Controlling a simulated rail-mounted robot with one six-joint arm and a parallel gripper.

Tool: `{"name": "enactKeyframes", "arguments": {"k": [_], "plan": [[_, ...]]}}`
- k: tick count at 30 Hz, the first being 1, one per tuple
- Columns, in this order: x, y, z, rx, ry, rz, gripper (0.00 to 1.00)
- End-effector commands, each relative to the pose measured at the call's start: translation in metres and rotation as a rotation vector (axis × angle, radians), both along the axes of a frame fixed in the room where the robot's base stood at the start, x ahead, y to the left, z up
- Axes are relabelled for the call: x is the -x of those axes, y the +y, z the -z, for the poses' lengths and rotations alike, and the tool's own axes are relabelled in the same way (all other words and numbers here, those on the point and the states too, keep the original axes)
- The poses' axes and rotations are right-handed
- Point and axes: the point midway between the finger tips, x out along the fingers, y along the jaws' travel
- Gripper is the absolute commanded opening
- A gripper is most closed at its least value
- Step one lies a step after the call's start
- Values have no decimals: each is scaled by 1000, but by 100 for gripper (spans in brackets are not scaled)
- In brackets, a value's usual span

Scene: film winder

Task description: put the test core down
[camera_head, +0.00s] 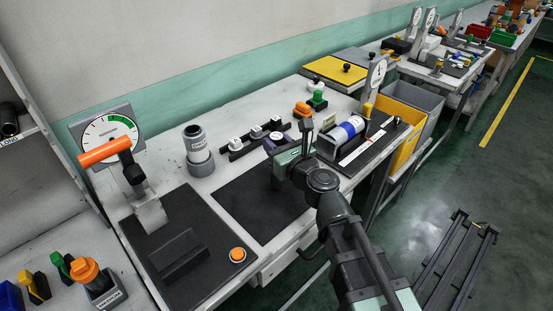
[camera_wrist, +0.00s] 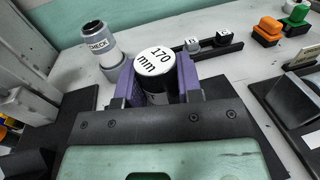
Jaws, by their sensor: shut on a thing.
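My gripper (camera_wrist: 155,82) is shut on a short cylinder with a white top marked "170 mm" (camera_wrist: 153,62), which I take as the test core. It stands upright between the two purple fingers in the wrist view, its dark side partly hidden by them.
A black rack (camera_head: 247,146) with several white-topped pieces lies just behind my gripper. A winder with a blue and white roll (camera_head: 347,132) stands close on the right. A dial gauge press (camera_head: 109,134) and an orange button (camera_head: 237,255) are left. Much of the mat is bare.

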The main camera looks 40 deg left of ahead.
Motion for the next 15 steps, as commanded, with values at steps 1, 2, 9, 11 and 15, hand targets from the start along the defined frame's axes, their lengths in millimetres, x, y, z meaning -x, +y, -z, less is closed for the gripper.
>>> {"name": "enactKeyframes", "arguments": {"k": [1,2,9,11,15], "plan": [[0,0,16,0,0,0,0],[0,0,16,0,0,0,0],[0,0,11,0,0,0,0],[0,0,14,0,0,0,0],[0,0,13,0,0,0,49]]}}
